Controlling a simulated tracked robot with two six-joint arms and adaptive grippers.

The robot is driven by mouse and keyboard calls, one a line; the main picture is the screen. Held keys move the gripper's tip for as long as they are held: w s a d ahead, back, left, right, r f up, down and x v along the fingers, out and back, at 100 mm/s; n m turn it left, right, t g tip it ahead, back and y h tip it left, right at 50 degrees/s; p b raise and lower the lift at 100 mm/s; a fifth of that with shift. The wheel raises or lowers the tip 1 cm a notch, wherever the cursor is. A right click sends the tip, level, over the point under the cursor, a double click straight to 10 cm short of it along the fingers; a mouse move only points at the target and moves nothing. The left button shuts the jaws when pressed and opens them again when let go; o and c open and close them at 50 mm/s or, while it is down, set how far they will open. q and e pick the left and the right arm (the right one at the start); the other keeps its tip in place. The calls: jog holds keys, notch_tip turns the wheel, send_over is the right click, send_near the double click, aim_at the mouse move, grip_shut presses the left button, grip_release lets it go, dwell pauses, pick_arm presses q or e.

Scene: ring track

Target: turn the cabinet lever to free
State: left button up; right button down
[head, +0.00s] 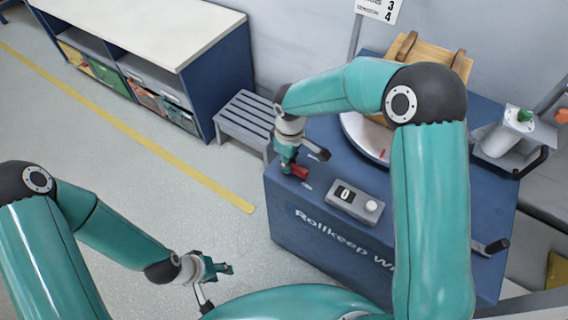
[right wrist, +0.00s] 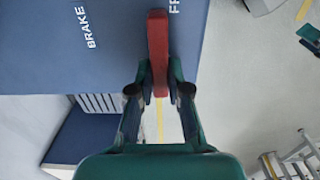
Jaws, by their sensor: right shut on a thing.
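The red cabinet lever (head: 299,171) is at the near-left edge of the blue cabinet (head: 330,238) in the head view. My right gripper (head: 291,165) is shut on it. In the right wrist view the lever (right wrist: 158,45) runs up the picture, its lower end between the fingers of my right gripper (right wrist: 160,92). The printed word BRAKE (right wrist: 86,27) lies left of the lever. A partly cut-off label starting FR (right wrist: 174,6) is close to its upper right. My left gripper (head: 217,268) is low over the floor, away from the cabinet; its finger opening is unclear.
A grey box with a 0 display (head: 355,202) and a round dish (head: 366,140) are on the cabinet top. A slatted grey stool (head: 243,118) stands left of the cabinet, beside a long white-topped bench (head: 140,25).

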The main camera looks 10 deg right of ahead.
jog(key=shift+d+r, duration=0.1)
jog(key=shift+d, duration=0.1)
dwell(0.3)
jog(key=c, duration=1.2)
grip_release()
jog(key=shift+o, duration=0.4)
jog(key=shift+a, duration=0.1)
notch_tip(320, 180, up, 12)
